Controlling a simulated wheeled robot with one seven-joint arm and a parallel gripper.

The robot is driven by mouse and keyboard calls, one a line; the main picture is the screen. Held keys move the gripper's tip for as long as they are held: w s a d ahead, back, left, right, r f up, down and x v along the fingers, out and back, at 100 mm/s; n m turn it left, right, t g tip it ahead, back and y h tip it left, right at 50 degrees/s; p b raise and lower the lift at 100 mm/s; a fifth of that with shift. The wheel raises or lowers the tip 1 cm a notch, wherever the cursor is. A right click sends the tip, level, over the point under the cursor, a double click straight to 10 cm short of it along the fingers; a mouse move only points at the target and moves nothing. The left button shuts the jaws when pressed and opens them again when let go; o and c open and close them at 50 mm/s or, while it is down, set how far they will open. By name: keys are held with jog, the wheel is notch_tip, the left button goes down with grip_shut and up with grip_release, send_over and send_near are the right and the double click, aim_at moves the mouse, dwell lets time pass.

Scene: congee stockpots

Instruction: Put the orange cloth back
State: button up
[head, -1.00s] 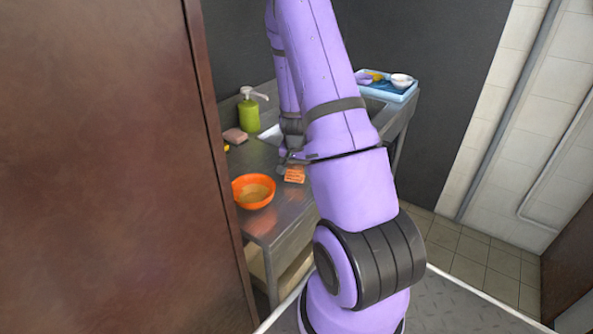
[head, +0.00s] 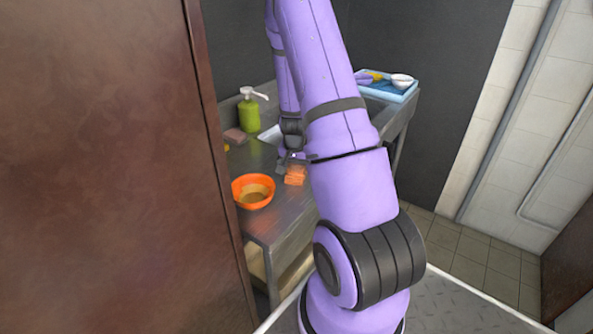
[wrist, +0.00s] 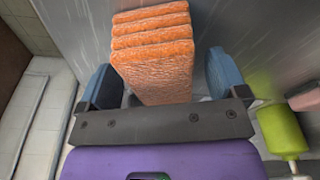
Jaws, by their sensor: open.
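The orange cloth (head: 295,175) lies folded in several layers on the steel counter, right of the orange bowl. In the wrist view the orange cloth (wrist: 155,55) reaches in between the two blue fingertips of my gripper (wrist: 160,82). My gripper is open, with a finger on each side of the cloth and a visible gap at both sides. In the head view my gripper (head: 284,160) is at the cloth's far side, partly hidden by my arm.
An orange bowl (head: 252,192) with tan contents stands near the counter's front edge. A green pump bottle (head: 249,113) and a pinkish block (head: 234,136) are at the back. A blue tray (head: 388,90) with a white bowl (head: 401,80) stands beyond the sink. A brown panel (head: 100,170) blocks the left.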

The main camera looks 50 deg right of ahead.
aim_at(295, 169)
notch_tip(295, 169, up, 11)
jog(key=a, duration=0.1)
jog(key=shift+s+a+f, duration=0.2)
jog(key=shift+s, duration=0.2)
dwell(1.3)
